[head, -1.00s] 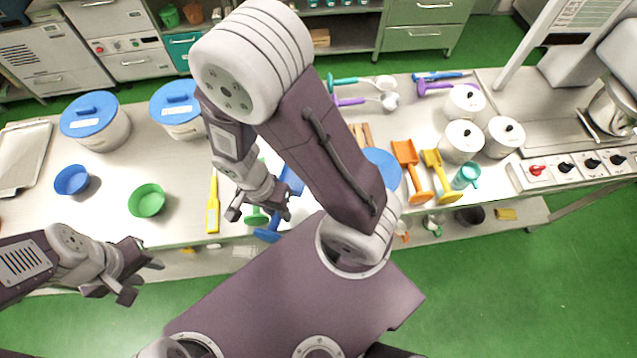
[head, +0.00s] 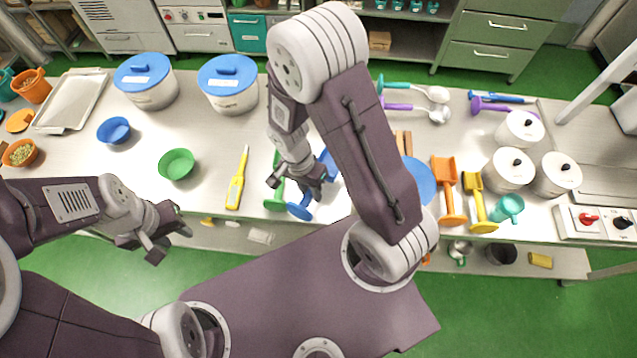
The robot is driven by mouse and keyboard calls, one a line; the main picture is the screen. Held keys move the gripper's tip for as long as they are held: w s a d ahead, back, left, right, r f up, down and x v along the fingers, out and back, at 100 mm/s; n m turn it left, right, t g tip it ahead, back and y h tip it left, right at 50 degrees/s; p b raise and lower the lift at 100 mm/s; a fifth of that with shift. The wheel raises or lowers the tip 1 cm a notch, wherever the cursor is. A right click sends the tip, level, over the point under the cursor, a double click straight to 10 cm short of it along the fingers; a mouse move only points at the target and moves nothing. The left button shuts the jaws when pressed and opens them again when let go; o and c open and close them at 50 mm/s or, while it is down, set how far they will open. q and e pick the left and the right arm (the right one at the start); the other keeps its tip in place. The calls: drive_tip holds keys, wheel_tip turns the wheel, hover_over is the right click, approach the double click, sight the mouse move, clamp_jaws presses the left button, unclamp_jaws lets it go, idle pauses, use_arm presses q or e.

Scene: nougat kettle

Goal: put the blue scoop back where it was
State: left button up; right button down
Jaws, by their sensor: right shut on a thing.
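The blue scoop (head: 300,211) is at the front edge of the table, partly hidden by my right gripper (head: 296,187). My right gripper is over it and shut on it; the exact contact is hard to see. I cannot tell whether the scoop is touching the table. A green scoop (head: 275,203) is just left of it, also partly covered by the gripper. My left gripper (head: 168,240) is open and empty, in front of the table edge at the left.
A yellow tool (head: 237,185), a green bowl (head: 177,164) and a blue bowl (head: 114,130) lie to the left. White lidded pots (head: 508,170) are further right.

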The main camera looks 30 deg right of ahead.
drive_tip(key=w+d+f, duration=0.1)
drive_tip(key=w, duration=0.1)
drive_tip(key=w+d+f, duration=0.2)
drive_tip(key=shift+p, duration=0.4)
drive_tip(key=shift+w+d+f, duration=0.2)
drive_tip(key=shift+d, duration=0.2)
wheel_tip(320, 180, down, 4)
drive_tip(key=shift+a+p, duration=0.15)
drive_tip(key=shift+p, duration=0.25)
drive_tip(key=shift+f, duration=0.1)
drive_tip(key=shift+f+b, duration=0.1)
drive_tip(key=shift+b, duration=0.2)
drive_tip(key=c, duration=1.2)
unclamp_jaws()
drive_tip(key=shift+c, duration=0.2)
